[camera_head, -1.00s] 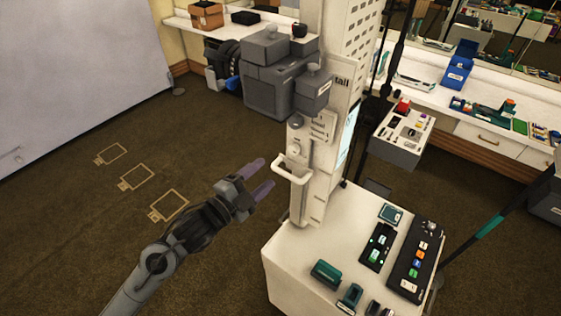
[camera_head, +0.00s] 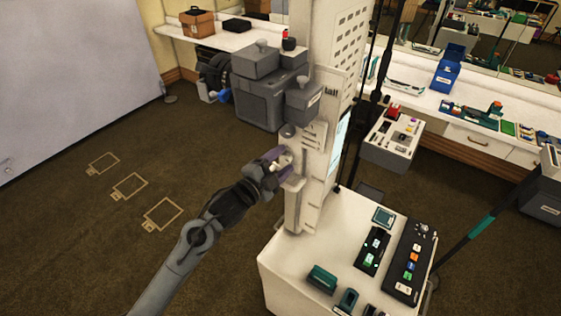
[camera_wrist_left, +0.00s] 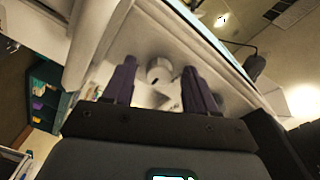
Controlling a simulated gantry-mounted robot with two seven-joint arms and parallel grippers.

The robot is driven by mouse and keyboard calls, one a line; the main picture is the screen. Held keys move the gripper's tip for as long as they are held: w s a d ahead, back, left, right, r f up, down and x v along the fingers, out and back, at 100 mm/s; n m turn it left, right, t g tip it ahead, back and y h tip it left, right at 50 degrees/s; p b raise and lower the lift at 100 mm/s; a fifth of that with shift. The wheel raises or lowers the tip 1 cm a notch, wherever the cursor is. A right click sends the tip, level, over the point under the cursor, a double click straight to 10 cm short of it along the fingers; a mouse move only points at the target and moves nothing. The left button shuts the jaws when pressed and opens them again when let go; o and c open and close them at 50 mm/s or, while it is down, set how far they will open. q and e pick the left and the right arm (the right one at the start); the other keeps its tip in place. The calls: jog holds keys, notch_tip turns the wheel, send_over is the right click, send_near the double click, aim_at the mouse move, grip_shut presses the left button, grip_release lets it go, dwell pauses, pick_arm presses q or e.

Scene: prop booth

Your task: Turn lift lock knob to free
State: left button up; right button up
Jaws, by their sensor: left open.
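A pale round knob (camera_wrist_left: 158,70) sits on the face of the white lift column (camera_head: 306,200). In the left wrist view it shows between the two purple fingers of my open left gripper (camera_wrist_left: 160,85), a little beyond their tips. In the head view my left gripper (camera_head: 278,158) is at the column front, just above a white handle (camera_head: 293,183). The fingers partly cover the knob there, and I cannot tell if they touch it. A grey round fitting (camera_head: 288,130) is higher on the column. The knob's lock marking is not readable. My right gripper is out of view.
A white cabinet (camera_head: 300,262) with button panels (camera_head: 409,262) stands at the column's foot. Open brown floor with taped outlines (camera_head: 130,186) lies to the left. A counter runs along the back.

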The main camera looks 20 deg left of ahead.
pick_arm(q)
jog(key=c, duration=1.1)
jog(key=shift+o, duration=0.2)
